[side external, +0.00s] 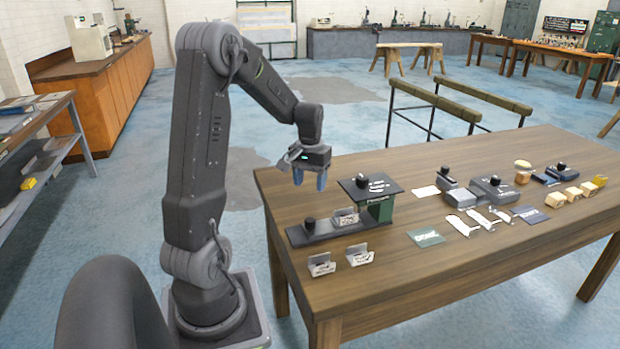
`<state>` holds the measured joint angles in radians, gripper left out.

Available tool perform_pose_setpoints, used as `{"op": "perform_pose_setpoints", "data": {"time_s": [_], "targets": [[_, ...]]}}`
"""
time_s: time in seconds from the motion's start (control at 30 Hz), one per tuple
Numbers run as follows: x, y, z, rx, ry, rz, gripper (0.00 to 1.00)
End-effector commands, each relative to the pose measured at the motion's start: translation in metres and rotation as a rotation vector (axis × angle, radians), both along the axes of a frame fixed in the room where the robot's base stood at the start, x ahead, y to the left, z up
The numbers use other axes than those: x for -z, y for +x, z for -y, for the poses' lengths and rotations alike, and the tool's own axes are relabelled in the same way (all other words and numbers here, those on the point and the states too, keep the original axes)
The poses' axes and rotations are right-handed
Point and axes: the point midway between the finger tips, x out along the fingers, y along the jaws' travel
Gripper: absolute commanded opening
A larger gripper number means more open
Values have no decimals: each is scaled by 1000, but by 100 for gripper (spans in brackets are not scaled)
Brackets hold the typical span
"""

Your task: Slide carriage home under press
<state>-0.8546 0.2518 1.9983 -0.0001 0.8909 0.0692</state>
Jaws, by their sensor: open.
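The press (381,186) stands near the left end of the wooden table, with a flat black top plate, a black knob on it and a green body below. A low dark track (330,234) runs left from under the press. A block with a black knob (309,223) sits at the track's left part, outside the press. A small metal piece with a label (345,217) stands by the track near the plate's left edge. I cannot tell for certain which of these is the carriage. My gripper (309,181) is open and empty, above and behind the track, left of the press plate.
Two small labelled metal holders (340,258) stand in front of the track. A green card (426,237) lies right of them. Grey knobbed devices (475,190), white tools and wooden blocks (565,199) fill the table's right part. The front of the table (440,280) is clear.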

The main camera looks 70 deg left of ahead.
Motion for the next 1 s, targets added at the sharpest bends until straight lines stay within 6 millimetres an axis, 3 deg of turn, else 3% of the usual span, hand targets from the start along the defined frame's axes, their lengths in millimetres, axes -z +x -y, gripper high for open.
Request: {"op": "perform_pose_setpoints", "data": {"time_s": [0.47,0.8,1.0], "targets": [[-7,0,0,21,1,1,56],[-6,0,0,466,-1,-1,56],[6,0,0,528,-5,-2,56]]}}
